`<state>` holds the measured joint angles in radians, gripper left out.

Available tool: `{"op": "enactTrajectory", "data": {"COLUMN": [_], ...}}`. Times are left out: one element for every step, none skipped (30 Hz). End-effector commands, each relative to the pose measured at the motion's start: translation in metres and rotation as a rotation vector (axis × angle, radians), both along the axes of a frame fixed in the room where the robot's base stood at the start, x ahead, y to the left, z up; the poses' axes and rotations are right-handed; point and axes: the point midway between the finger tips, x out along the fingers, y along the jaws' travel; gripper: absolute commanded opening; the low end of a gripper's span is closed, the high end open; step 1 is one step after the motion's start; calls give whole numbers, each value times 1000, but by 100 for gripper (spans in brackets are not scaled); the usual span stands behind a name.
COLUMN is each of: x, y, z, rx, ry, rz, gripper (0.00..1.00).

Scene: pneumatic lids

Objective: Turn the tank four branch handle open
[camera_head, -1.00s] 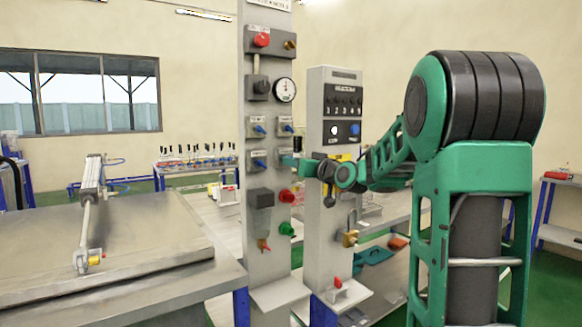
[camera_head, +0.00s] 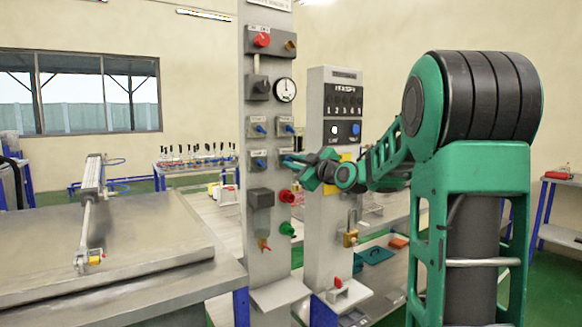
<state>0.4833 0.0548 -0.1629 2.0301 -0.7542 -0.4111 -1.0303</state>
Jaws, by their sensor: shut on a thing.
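The tall grey panel (camera_head: 257,215) carries several small blue branch handles in two rows. One is at upper left (camera_head: 260,129), one at upper right (camera_head: 287,129) and one at lower left (camera_head: 259,163). The lower right branch handle, which I take as tank four's, is mostly covered by my gripper (camera_head: 292,160). My gripper reaches in from the right and is shut on that handle at the panel's right edge. The fingertips are small here, and the handle's exact angle is hidden.
A red knob (camera_head: 262,40) and a gauge (camera_head: 285,90) sit higher on the panel. A red fitting (camera_head: 287,196) and a green fitting (camera_head: 287,229) project just below my gripper. A second grey post with a selector box (camera_head: 343,100) stands close behind my wrist.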

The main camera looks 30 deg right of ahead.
Motion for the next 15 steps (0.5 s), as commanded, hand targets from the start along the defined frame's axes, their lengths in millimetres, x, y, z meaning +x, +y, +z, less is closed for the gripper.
{"op": "enactTrajectory", "data": {"x": [0, 0, 0, 0, 0, 0, 0, 0, 0, 0, 0, 0, 0, 0, 0], "y": [1, 1, 1, 1, 1, 1, 1, 1, 1, 1, 1, 2, 2, 2, 2], "z": [-4, -4, -4, -4, -4, -4, -4, -4, -4, -4, -4, -5, -5, -5, -5], "rx": [-17, -29, -44, -54, -63, -73, -80, -85, -91, -95, -98, -101, -103, -104, -105], "ry": [7, 7, 6, 6, 5, 7, 6, 6, 6, 6, 6, 5, 6, 6, 6], "rz": [3, 3, 3, 3, 3, 3, 3, 3, 3, 3, 3, 4, 4, 4, 4], "gripper": [0, 0, 0, 0, 0, 0, 0, 0, 0, 0, 0, 0, 0, 0, 0]}}
